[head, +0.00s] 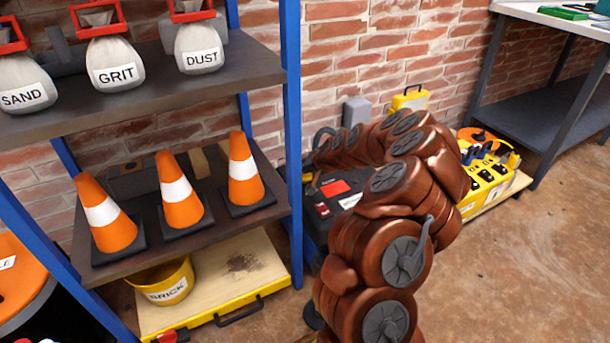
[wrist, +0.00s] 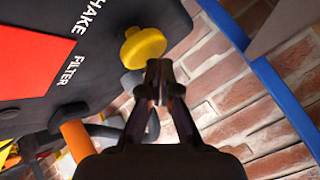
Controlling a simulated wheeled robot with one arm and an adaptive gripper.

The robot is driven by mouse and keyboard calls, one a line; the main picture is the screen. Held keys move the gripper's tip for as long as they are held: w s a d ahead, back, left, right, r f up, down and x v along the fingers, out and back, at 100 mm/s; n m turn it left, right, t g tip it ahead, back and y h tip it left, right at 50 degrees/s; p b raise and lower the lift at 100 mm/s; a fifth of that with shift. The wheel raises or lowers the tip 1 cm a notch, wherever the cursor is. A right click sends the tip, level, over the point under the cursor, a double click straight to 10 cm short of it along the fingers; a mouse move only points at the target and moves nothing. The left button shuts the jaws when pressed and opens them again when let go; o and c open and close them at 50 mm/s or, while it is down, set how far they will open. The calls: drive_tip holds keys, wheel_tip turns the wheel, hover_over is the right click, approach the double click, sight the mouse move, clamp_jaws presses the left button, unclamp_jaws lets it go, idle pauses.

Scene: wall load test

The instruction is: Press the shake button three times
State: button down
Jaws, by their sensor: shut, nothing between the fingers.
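The shake button is a round yellow knob (wrist: 143,47) on the edge of a dark machine (wrist: 100,85), beside the white lettering "HAKE" and "FILTER" in the wrist view. My gripper (wrist: 159,68) is shut and empty. Its fingertips are right by the button's lower right edge in the picture; I cannot tell whether they touch it. In the head view the dark machine (head: 322,212) with a red label stands behind my arm. The button cannot be made out there, and my gripper is mostly hidden.
A blue-framed shelf (head: 291,120) with cones and labelled sacks stands just left of the machine. A brick wall (head: 350,50) is behind. The floor (head: 520,270) at right is clear.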

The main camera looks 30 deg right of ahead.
sight(306, 175)
drive_tip(key=shift+f+b, duration=0.4)
drive_tip(key=shift+f, duration=0.4)
idle(0.8)
drive_tip(key=shift+r, duration=0.1)
drive_tip(key=shift+r+p, duration=0.85)
drive_tip(key=shift+r, duration=0.35)
drive_tip(key=shift+r+p, duration=1.6)
drive_tip(key=shift+r, duration=0.95)
